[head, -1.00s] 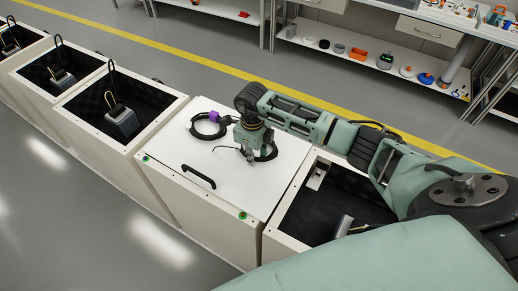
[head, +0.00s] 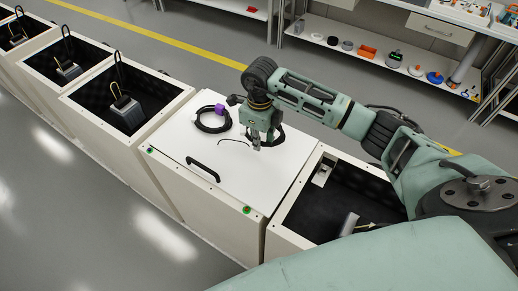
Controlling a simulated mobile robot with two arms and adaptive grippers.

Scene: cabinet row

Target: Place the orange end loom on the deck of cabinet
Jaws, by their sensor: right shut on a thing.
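My right gripper (head: 257,146) points down, low over the right part of the white cabinet deck (head: 188,140), shut on a thin dark cable. The cable (head: 235,141) reaches left from the fingertips. A dark loop also shows behind and right of the gripper. I see no orange end; it may be hidden by the gripper, so I cannot confirm this is the orange end loom. I cannot tell whether the cable touches the deck. A coiled black loom (head: 211,127) with a purple end (head: 220,112) lies on the deck left of the gripper. My left gripper is not in view.
The deck has a black handle (head: 203,170) near its front edge. An open dark cabinet (head: 335,190) adjoins at right, with a grey part (head: 349,223) inside. Open cabinets with grey units (head: 128,112) stand at left. Shelves (head: 372,62) stand behind.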

